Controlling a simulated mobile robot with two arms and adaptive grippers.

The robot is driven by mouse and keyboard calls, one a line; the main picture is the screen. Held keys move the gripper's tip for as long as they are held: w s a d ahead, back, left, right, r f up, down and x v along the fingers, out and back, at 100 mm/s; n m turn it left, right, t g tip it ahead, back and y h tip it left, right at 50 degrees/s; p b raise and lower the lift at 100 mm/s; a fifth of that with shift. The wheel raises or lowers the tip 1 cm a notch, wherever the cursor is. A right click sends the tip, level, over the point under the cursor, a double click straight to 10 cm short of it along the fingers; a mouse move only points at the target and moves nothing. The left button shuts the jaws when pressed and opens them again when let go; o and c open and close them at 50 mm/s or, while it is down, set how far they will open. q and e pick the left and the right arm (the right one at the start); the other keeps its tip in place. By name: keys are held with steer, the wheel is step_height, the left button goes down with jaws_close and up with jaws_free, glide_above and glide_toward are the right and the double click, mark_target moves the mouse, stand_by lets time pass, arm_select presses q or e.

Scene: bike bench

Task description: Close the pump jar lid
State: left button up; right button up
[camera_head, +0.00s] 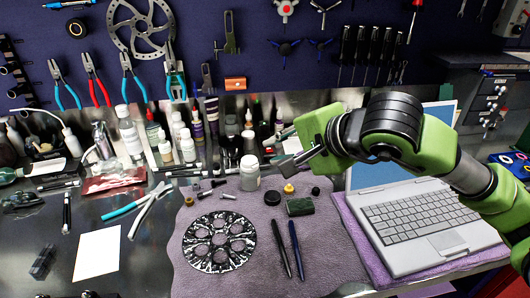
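A small whitish jar (250,174) stands upright on the purple cloth, near its back edge. I cannot make out a hinged lid or a pump on it, or whether its top is closed. My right gripper (284,155) is just right of the jar's top, with its dark fingers pointing left. It appears apart from the jar. The fingers overlap dark things behind them, so their opening is unclear. My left gripper is not in view.
On the purple cloth (205,278) lie a chainring (219,242), two pens (289,248), a yellow-topped cap (289,189) and a dark green block (300,207). Bottles crowd behind. A laptop (410,215) sits under my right arm.

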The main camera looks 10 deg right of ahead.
steer(key=shift+v, duration=1.7)
